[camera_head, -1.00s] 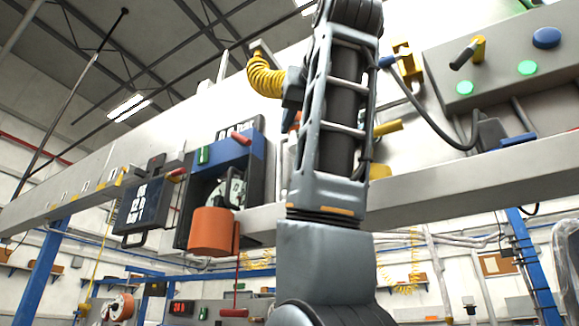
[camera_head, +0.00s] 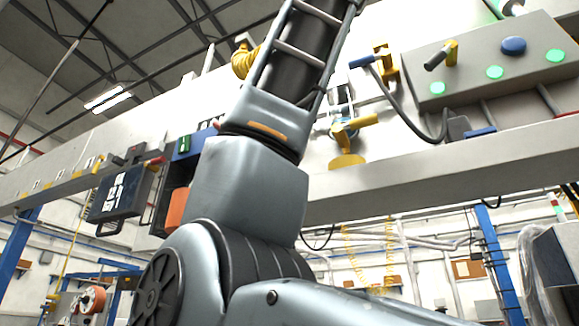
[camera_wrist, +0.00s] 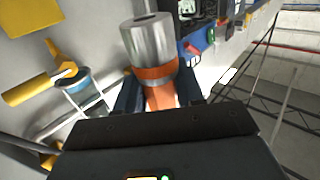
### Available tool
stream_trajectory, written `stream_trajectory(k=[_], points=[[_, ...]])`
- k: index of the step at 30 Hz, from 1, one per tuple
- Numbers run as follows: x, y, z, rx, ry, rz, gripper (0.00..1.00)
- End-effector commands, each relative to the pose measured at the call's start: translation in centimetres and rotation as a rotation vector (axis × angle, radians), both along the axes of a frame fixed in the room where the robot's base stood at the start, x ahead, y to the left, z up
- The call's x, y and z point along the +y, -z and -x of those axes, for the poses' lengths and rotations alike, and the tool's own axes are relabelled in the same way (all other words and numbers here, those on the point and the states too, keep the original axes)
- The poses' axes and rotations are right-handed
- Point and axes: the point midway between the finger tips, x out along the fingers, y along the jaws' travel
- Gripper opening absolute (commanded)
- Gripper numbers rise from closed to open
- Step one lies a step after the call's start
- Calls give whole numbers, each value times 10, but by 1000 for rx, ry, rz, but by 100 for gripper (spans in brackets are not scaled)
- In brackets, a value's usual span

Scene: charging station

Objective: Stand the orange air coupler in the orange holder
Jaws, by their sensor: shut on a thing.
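In the wrist view the orange air coupler (camera_wrist: 149,58) is a silver cylinder with an orange band and an orange lower part. My gripper (camera_wrist: 160,97) is shut on its orange part, with a dark finger on each side. The silver end points away from the wrist and is clear of other things. In the head view my gripper is out of the picture, above the top edge. An orange piece (camera_head: 178,208) shows behind my arm, partly hidden; I cannot tell if it is the orange holder. No other orange holder can be made out.
A yellow tool on a yellow base (camera_head: 347,160) stands on the grey ledge (camera_head: 420,165). A grey control box (camera_head: 495,65) with green and blue buttons is at right. A black unit (camera_head: 122,192) hangs at left. My arm hides the middle.

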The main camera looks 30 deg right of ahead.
Motion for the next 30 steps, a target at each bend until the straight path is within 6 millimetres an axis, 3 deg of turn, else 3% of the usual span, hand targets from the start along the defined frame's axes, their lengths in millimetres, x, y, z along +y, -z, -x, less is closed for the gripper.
stream_trajectory(k=[30], points=[[29, -1, -48, 0, -1, 0, 0]])
